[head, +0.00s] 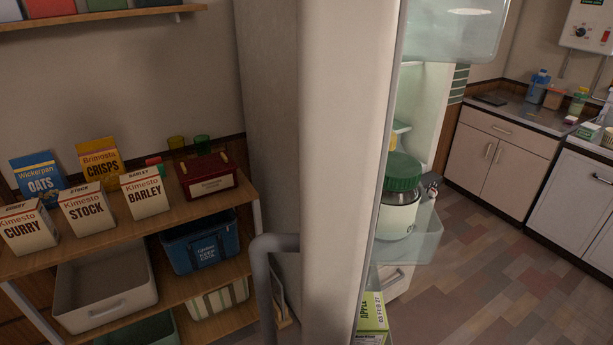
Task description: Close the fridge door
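The fridge door (343,150) stands open in the middle of the head view, its rounded cream edge towards me. Its shaded outer face is on the left. A grey bent tube, apparently the door handle (275,243), sticks out to the left low on the door. Clear door bins are on the right side; one holds a jar with a green lid (402,172). A green carton (372,312) sits lower down. The pale green fridge interior (432,110) shows partly behind the door; most of the fridge is hidden. Neither of my grippers is in view.
A wooden shelf unit (110,242) with food boxes and bins stands to the left, near the door's outer side. Cabinets (500,150) with a counter stand at the back right. The tiled floor (490,265) on the right is clear.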

